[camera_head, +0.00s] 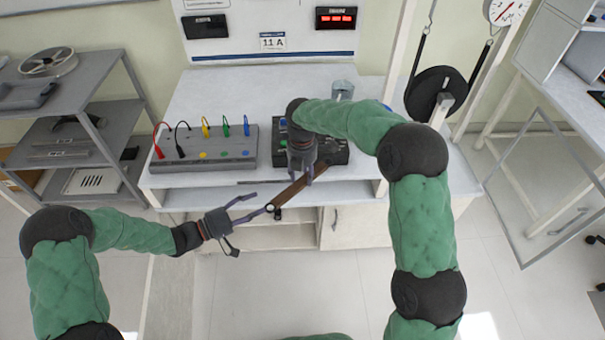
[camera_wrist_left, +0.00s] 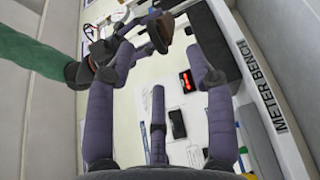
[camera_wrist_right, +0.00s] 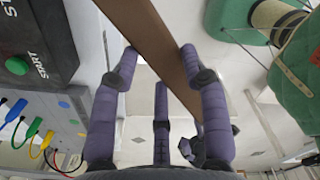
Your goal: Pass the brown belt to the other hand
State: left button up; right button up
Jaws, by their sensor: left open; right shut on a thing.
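The brown belt (camera_head: 299,190) is a strip slanting down-left in front of the bench's front edge. My right gripper (camera_head: 303,176) has its fingers on the belt's upper part and holds it in the air. In the right wrist view the belt (camera_wrist_right: 168,50) runs diagonally between the fingers (camera_wrist_right: 160,70). My left gripper (camera_head: 258,205) is open, with its fingers pointing at the belt's lower end, where a dark ring-like part shows. In the left wrist view that end (camera_wrist_left: 165,28) lies beyond the open fingers (camera_wrist_left: 158,65). I cannot tell whether they touch it.
A grey panel (camera_head: 225,163) with coloured plugs and a dark box (camera_head: 335,154) stand on the bench (camera_head: 180,115). A black wheel (camera_head: 434,92) hangs at the right. Grey shelves (camera_head: 70,85) stand left. Floor in front is clear.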

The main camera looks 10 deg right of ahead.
pick_arm(q)
jog(key=s+d+f+g+y, duration=0.2)
jog(key=s+f+g+y, duration=0.45)
jog(key=s+f, duration=0.75)
jog(key=s+a+f+m+y, duration=0.1)
jog(key=s+a+f+y, duration=0.4)
jog(key=f, duration=0.5)
jog(key=shift+s+f+m+y, duration=0.35)
jog(key=shift+s+y, duration=0.3)
jog(key=shift+s, duration=0.75)
jog(key=shift+r+t, duration=0.1)
jog(key=shift+t, duration=0.15)
